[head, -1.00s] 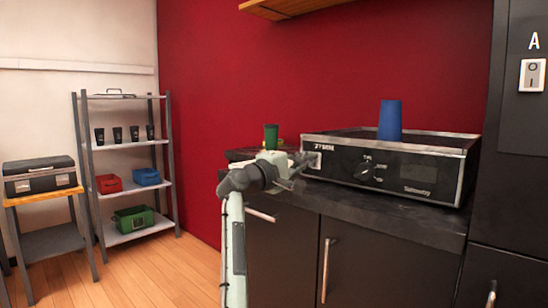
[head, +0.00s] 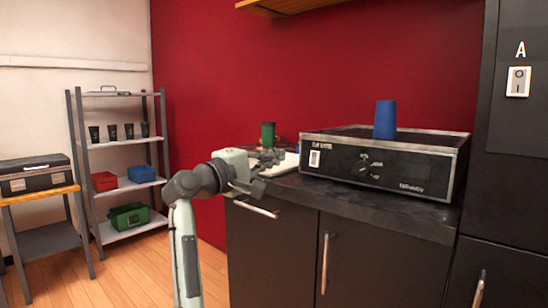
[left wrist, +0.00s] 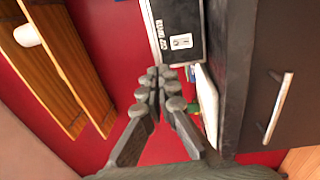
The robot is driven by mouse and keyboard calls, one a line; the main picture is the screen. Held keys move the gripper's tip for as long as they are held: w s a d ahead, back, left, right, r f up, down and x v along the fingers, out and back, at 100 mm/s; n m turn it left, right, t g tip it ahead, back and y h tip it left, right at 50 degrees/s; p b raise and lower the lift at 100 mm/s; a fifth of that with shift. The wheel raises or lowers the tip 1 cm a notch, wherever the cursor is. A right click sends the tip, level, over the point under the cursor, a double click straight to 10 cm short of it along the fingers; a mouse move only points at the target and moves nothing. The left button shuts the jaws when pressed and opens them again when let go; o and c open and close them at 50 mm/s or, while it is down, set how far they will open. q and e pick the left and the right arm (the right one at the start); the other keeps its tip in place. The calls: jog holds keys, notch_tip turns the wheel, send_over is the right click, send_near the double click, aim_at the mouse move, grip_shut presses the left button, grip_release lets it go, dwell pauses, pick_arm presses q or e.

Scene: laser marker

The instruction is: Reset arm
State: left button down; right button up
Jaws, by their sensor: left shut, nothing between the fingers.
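My left gripper (head: 268,166) is in front of the left end of the dark counter in the head view, with its arm coming up from the bottom. In the left wrist view my left gripper (left wrist: 162,85) has its fingers shut together with nothing between them. The laser marker (head: 380,165), a dark box-shaped machine with a knob, stands on the counter; its front also shows in the left wrist view (left wrist: 172,35). A blue cup (head: 385,120) stands upside down on top of it. My right gripper is not in view.
A green cup (head: 268,134) stands behind my gripper on the counter (head: 350,204). A grey shelf rack (head: 122,146) with black cups and coloured bins stands at the left, beside a table with a toolbox (head: 36,176). Open floor lies between rack and cabinet. A wooden shelf (head: 280,6) hangs above.

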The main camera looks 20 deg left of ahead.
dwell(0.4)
pick_arm(q)
jog(key=s+f+m+g+y+p, duration=0.1)
jog(key=s+f+m+g+y, duration=0.2)
jog(key=f, duration=0.9)
jog(key=s+f+m+g+p, duration=0.15)
jog(key=s+f, duration=0.25)
jog(key=f, duration=0.8)
jog(key=s+f+m+g+y, duration=0.2)
jog(key=s+f+m+g, duration=0.15)
jog(key=f, duration=0.95)
jog(key=s+a+f+m+g+y+p, duration=0.1)
jog(key=s+f+m+g, duration=0.2)
jog(key=s+f, duration=0.6)
jog(key=s+a+f+m+g+y+p, duration=0.1)
jog(key=s+f+m+g, duration=0.2)
jog(key=s+f, duration=0.7)
jog(key=s+m, duration=0.1)
jog(key=s, duration=0.8)
jog(key=shift+f+m+g+y, duration=0.3)
jog(key=shift+g+y, duration=0.1)
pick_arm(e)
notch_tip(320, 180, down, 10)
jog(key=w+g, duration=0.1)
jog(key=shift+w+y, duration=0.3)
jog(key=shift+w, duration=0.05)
